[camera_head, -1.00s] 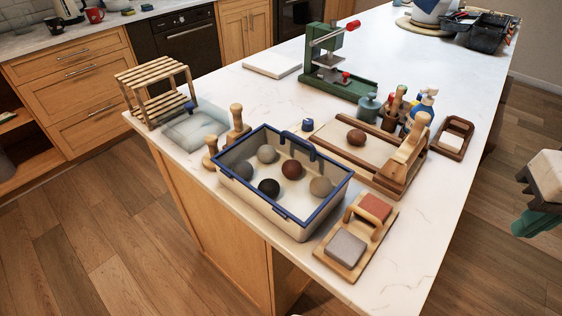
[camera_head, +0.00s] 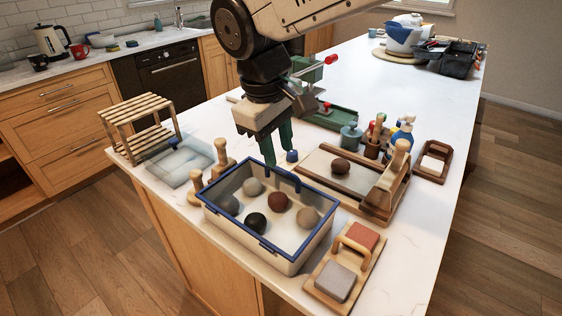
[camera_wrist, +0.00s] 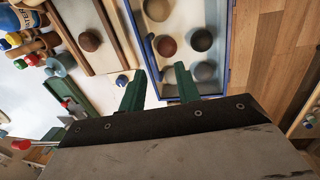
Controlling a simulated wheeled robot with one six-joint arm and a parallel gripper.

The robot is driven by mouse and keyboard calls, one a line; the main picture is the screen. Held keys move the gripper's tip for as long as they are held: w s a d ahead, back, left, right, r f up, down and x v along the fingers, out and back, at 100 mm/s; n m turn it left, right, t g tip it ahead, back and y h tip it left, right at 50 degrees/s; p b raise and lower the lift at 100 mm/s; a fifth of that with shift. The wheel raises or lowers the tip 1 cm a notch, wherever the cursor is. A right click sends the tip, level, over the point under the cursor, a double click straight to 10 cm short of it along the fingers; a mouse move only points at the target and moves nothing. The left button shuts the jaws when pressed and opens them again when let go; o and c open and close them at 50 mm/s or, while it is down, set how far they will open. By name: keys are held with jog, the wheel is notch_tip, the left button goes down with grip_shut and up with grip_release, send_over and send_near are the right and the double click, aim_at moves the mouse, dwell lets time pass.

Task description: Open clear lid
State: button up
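A pale bin with a blue rim (camera_head: 232,229) holds several clay balls. A blue handle (camera_head: 284,176) stands at its far edge; it also shows in the wrist view (camera_wrist: 151,50). I cannot tell whether a clear cover lies over the bin. A low translucent box (camera_head: 178,160) with a clear top sits left of the bin. My gripper (camera_head: 279,156) is above the counter just behind the bin, pointing down near the blue handle. In the wrist view, its green fingers (camera_wrist: 160,75) are apart with nothing held between them.
A small blue-topped item (camera_head: 292,156) stands right by my fingers. Wooden stamps (camera_head: 221,157) stand left of the bin. A board with a brown ball (camera_head: 340,166) and a bottle group lie right. A wooden rack (camera_head: 140,125) stands at the far left.

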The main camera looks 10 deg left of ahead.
aim_at(282, 170)
jog(key=shift+t, duration=0.3)
jog(key=w+f, duration=0.1)
jog(key=f, duration=0.1)
jog(key=w+f, duration=0.1)
jog(key=f, duration=0.3)
jog(key=shift+w+d, duration=0.15)
jog(key=shift+w, duration=0.25)
jog(key=shift+c, duration=0.3)
grip_shut()
